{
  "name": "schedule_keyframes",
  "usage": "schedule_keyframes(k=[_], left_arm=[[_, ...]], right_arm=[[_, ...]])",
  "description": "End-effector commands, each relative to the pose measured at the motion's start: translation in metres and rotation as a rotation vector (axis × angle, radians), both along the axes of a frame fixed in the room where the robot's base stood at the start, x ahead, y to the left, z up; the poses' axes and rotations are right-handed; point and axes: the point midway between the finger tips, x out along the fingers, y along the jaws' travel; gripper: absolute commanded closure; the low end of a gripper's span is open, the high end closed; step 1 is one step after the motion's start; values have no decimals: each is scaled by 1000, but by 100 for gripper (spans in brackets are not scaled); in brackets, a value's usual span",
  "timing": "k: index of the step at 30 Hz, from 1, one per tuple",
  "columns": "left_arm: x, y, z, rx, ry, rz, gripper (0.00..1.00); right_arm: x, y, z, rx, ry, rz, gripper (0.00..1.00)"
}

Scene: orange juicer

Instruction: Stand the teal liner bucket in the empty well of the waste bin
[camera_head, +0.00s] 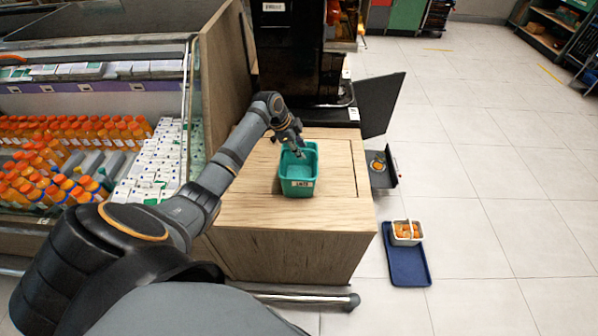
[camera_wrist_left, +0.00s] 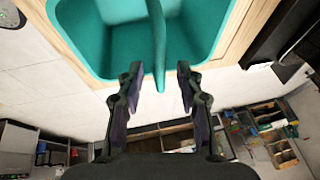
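The teal liner bucket (camera_head: 299,187) stands upright on a wooden cabinet top, with a small white label on its front. It appears empty. In the left wrist view the bucket (camera_wrist_left: 90,35) fills the upper part, and a narrow teal strip (camera_wrist_left: 159,50) runs down from it to between the fingertips. My left gripper (camera_head: 297,146) is at the bucket's far side. In the wrist view its fingers (camera_wrist_left: 160,82) are apart, one on each side of the strip, with visible gaps. My right gripper is not in view. I cannot clearly identify the waste bin or its empty well.
A dark open door (camera_head: 380,104) and a low grey unit (camera_head: 383,180) holding something orange stand right of the cabinet. On the floor, a blue tray (camera_head: 408,268) carries a pale container of orange pieces (camera_head: 406,232). A bottle-filled chiller is at left. The right floor is clear.

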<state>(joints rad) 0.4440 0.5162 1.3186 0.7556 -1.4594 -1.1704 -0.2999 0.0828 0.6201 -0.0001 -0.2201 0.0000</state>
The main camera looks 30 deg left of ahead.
Motion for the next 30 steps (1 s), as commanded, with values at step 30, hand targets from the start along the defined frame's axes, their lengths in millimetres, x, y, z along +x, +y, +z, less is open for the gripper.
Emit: schedule_keyframes(k=[30], left_arm=[[0,0,-5,-1,1,1,100]], right_arm=[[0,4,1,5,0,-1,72]])
